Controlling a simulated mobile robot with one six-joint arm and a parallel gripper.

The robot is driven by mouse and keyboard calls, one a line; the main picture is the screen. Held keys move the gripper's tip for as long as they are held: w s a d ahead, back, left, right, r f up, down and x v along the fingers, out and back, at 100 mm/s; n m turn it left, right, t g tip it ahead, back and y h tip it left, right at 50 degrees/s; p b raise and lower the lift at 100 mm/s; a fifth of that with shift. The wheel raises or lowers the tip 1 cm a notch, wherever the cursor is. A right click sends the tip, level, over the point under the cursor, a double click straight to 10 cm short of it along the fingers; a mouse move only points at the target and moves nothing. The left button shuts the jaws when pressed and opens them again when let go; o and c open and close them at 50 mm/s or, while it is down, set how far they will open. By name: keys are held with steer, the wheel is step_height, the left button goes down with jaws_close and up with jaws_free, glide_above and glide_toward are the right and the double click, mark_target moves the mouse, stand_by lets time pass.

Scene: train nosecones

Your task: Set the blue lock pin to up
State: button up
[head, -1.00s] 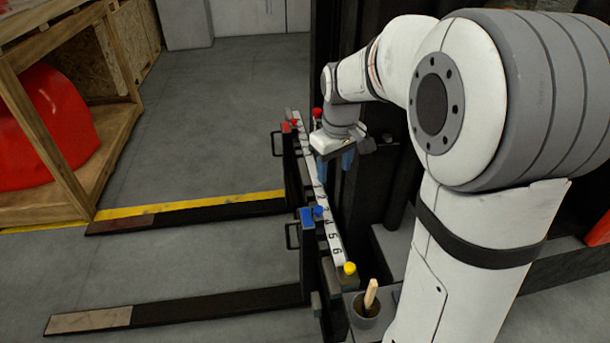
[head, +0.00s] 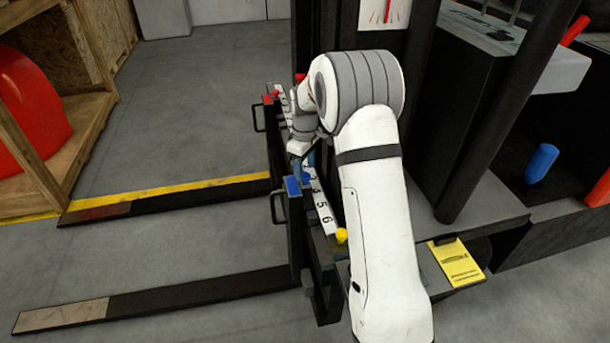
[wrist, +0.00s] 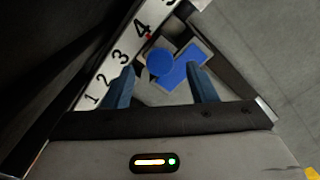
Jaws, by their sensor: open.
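The blue lock pin has a round blue knob (wrist: 160,62), seen from above in the wrist view near the number 4 on the white scale. It sits beside a flat blue plate (wrist: 188,68), which also shows on the fork carriage in the head view (head: 292,186). My gripper (wrist: 163,84) is open and empty, its two blue fingers on either side of the knob and a little short of it in the picture. In the head view my gripper (head: 304,160) is over the rail, largely covering the knob. I cannot tell whether the pin is up or down.
The numbered white scale (head: 322,207) runs along the carriage rail. A red knob (head: 300,77) is at its far end and a yellow knob (head: 341,235) at its near end. Black handles stick out on the left. A dark mast stands close on the right.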

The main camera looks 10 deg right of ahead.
steer(key=shift+f, duration=1.2)
jaws_close()
